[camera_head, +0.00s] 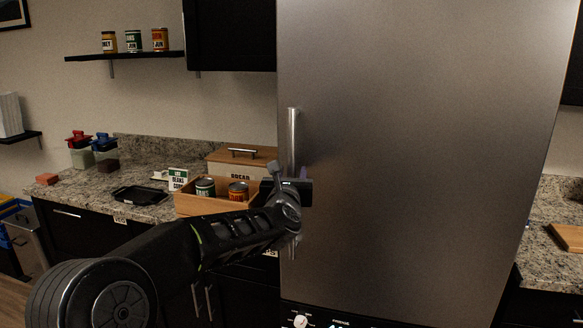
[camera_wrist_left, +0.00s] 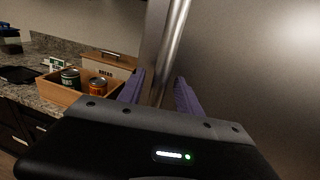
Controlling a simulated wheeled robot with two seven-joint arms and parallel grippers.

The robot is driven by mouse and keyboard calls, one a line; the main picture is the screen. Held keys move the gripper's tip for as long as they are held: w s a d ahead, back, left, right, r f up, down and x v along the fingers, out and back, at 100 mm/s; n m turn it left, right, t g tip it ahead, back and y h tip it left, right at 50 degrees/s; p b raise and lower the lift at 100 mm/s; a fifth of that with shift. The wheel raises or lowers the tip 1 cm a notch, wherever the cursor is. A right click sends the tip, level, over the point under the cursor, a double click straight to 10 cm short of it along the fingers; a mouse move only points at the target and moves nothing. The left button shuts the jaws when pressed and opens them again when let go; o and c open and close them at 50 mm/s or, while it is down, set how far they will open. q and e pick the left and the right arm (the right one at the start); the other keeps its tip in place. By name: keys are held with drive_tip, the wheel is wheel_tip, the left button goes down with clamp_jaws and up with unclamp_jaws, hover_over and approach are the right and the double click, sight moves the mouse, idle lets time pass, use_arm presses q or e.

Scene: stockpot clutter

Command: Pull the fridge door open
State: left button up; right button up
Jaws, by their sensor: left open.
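The fridge door (camera_head: 410,150) is a large brushed-steel panel and looks shut. Its vertical bar handle (camera_head: 293,140) runs along the door's left edge. My left gripper (camera_head: 303,184) is at the middle of the handle, and my arm hides part of the bar. In the left wrist view the purple fingers of my left gripper (camera_wrist_left: 160,92) are open, one on each side of the handle (camera_wrist_left: 172,45). The bar passes between them, with a gap showing at least on the right. My right gripper is in neither view.
A granite counter (camera_head: 140,180) left of the fridge holds a bread box (camera_head: 225,160), a wooden crate (camera_head: 195,205) with cans, and a black tray (camera_head: 138,195). A cutting board (camera_head: 567,236) lies on the right counter. A shelf (camera_head: 125,56) with jars hangs upper left.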

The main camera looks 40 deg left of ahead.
use_arm(q)
drive_tip(key=shift+w+a, duration=0.3)
drive_tip(key=shift+w, duration=0.1)
clamp_jaws()
idle(1.3)
